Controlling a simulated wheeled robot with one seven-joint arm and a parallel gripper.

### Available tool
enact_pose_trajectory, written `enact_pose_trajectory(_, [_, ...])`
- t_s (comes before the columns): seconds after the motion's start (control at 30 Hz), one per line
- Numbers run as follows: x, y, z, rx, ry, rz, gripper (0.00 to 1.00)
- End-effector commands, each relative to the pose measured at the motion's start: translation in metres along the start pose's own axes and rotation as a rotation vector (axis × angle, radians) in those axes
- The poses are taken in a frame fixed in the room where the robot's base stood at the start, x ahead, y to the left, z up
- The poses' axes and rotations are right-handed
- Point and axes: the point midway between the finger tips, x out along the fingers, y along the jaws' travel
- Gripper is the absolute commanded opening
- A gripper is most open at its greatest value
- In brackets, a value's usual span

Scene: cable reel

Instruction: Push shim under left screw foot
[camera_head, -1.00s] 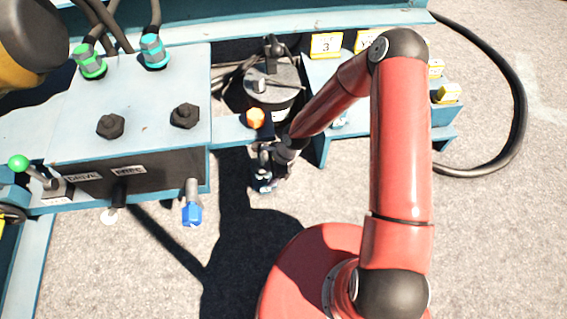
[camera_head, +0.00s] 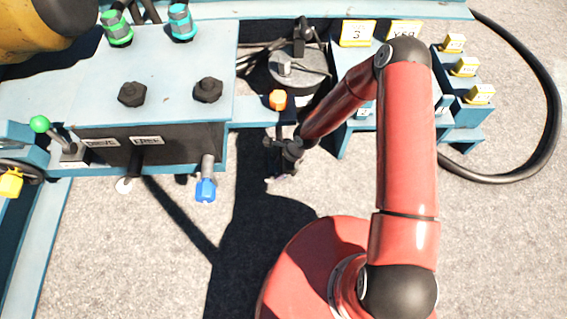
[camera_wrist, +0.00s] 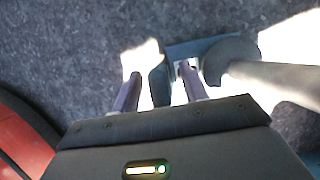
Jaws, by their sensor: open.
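In the wrist view my gripper (camera_wrist: 160,72) is open, its two fingers apart low over the ground. Just right of the fingers is a round grey foot disc with a pale rod (camera_wrist: 231,55), apparently the screw foot. The shim's far part meets the disc; how far under it is, I cannot tell. In the head view my gripper (camera_head: 284,168) is small and dark, below the orange hex head (camera_head: 278,99); shim and foot are hidden there.
A blue frame holds a box (camera_head: 165,75) with a blue-capped fitting (camera_head: 205,189) to my gripper's left. A dark round canister (camera_head: 297,68) stands behind. Yellow-and-white numbered blocks (camera_head: 464,67) and a black cable (camera_head: 545,130) are at right.

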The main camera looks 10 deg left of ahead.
Motion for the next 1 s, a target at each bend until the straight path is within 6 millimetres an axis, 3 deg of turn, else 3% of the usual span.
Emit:
enact_pose_trajectory(0.4, [0.0079,0.0002,0.0004,-0.001,-0.001,0.000,0.44])
enact_pose_trajectory(0.73, [0.0077,0.0002,0.0003,-0.001,-0.001,0.000,0.00])
enact_pose_trajectory(1.0, [0.0077,0.0002,0.0003,-0.001,-0.001,0.000,0.00])
